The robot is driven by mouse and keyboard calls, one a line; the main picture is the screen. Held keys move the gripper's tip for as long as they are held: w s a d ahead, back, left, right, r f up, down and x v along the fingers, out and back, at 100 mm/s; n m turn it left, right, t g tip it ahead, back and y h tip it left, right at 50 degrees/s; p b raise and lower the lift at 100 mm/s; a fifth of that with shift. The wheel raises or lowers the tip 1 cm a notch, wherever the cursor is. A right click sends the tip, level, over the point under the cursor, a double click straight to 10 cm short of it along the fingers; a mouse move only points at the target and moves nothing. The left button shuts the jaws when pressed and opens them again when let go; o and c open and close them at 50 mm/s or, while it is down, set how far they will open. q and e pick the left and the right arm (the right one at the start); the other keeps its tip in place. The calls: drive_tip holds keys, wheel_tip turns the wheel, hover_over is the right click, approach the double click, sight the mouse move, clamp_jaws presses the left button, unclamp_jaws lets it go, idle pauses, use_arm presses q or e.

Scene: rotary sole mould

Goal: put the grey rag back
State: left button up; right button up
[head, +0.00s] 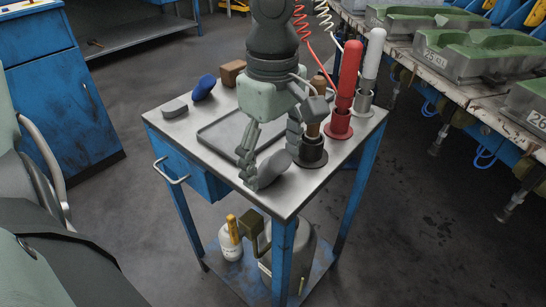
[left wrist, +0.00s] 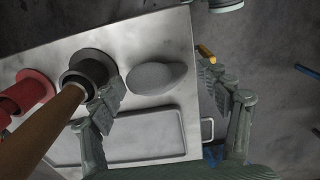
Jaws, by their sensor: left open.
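The grey rag (head: 272,168), a smooth rounded lump, lies on the metal top of the blue-legged table (head: 290,202) near its front corner. In the left wrist view the rag (left wrist: 156,78) shows as a grey oval. It lies beside the shallow tray (left wrist: 150,134), outside its rim. My left gripper (head: 268,150) points down over the table. It is open, with its fingertips on either side of the rag. I cannot tell whether they touch it. My right gripper is not in view.
A black holder (head: 312,154) with a wooden-handled tool stands close beside the gripper. Red (head: 338,127) and grey (head: 363,101) holders follow behind. A light grey lump (head: 175,108), a blue lump (head: 204,87) and a brown block (head: 231,72) lie along the far left edge.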

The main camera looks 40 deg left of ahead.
sight(273, 158)
use_arm(q)
wheel_tip(273, 158, up, 12)
idle(0.3)
